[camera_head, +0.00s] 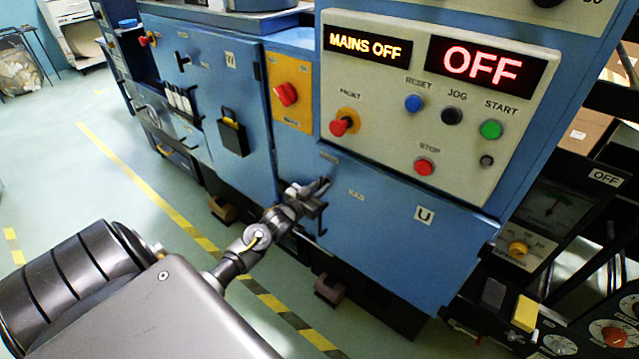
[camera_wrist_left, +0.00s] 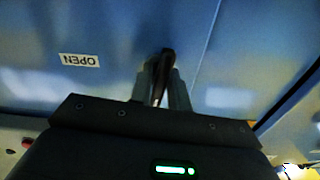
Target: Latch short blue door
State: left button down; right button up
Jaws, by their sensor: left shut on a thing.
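The short blue door (camera_head: 390,245) is below the control panel and bears a small "U" label. It looks flush or nearly flush; I cannot tell if it is latched. My left gripper (camera_head: 315,197) is at the door's upper left, shut on the dark door handle (camera_head: 322,222). In the left wrist view the fingers (camera_wrist_left: 161,75) are on both sides of the dark handle (camera_wrist_left: 167,58). The fingers hide part of the handle. My right gripper is out of view.
The control panel (camera_head: 380,140) above the door has several buttons and displays reading "MAINS OFF" and "OFF". A yellow plate with a red switch (camera_head: 286,94) is at upper left. A taller blue door (camera_head: 225,170) stands to the left. Black-yellow tape marks the floor.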

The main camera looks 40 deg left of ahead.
pick_arm(q)
jog(key=shift+n, duration=0.6)
jog(key=shift+p, duration=0.3)
jog(key=c, duration=1.3)
grip_release()
jog(key=shift+c, duration=0.2)
jog(key=shift+s, duration=0.1)
jog(key=s, duration=1)
jog(key=shift+s+b, duration=0.3)
jog(key=shift+d, duration=0.1)
